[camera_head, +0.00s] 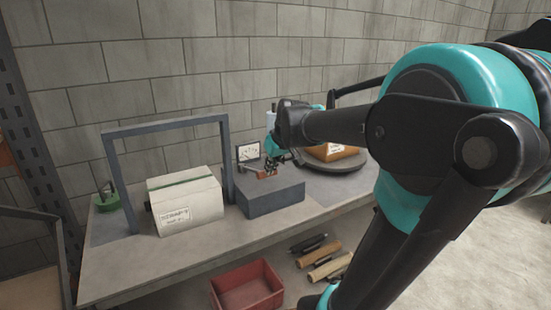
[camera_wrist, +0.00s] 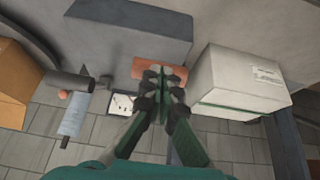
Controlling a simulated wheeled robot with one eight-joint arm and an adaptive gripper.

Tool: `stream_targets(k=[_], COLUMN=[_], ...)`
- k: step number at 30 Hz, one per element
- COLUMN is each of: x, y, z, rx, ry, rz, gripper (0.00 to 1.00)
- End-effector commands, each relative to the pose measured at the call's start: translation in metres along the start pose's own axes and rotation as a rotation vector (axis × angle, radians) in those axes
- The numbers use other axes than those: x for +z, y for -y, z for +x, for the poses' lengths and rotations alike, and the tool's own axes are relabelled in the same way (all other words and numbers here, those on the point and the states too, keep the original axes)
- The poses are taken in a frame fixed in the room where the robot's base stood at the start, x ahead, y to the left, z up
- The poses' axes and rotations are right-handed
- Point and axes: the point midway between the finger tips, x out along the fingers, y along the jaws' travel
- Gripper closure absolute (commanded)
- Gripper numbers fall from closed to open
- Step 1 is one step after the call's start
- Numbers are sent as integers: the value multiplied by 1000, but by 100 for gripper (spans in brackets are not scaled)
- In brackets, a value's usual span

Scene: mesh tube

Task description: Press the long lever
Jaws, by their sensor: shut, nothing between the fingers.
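My gripper (camera_head: 270,168) is shut and empty, pointing down over the dark grey block (camera_head: 270,200). In the wrist view my gripper (camera_wrist: 163,72) is over a reddish-orange piece (camera_wrist: 142,68), which also shows on the block in the head view (camera_head: 266,174). I cannot tell whether the fingertips touch it. I cannot clearly identify the long lever. A dark grey rod (camera_wrist: 70,82) is left of my gripper in the wrist view, beside a blue-grey cylinder (camera_wrist: 74,115); a dark bar (camera_head: 357,88) shows behind my arm in the head view.
A white box (camera_head: 186,204) stands under a dark frame (camera_head: 165,125). A small dial gauge (camera_head: 249,152) is behind the block. An orange box (camera_head: 332,153) sits on a round disc at the right. A green-based device (camera_head: 107,202) is at the far left. A red crate (camera_head: 245,288) is below.

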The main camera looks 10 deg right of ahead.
Motion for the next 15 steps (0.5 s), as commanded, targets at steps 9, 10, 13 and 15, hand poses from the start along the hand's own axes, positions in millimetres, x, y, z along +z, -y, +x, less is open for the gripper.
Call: stream_targets(k=[9, 10, 13, 15], x=[-2, -3, -3, -3], y=[0, 0, 0, 0], z=[-52, -55, -62, -65], rx=[0, 0, 0, 0], ry=[-1, -1, -1, -1], rz=[2, 2, 1, 1], gripper=[100, 100, 100, 100])
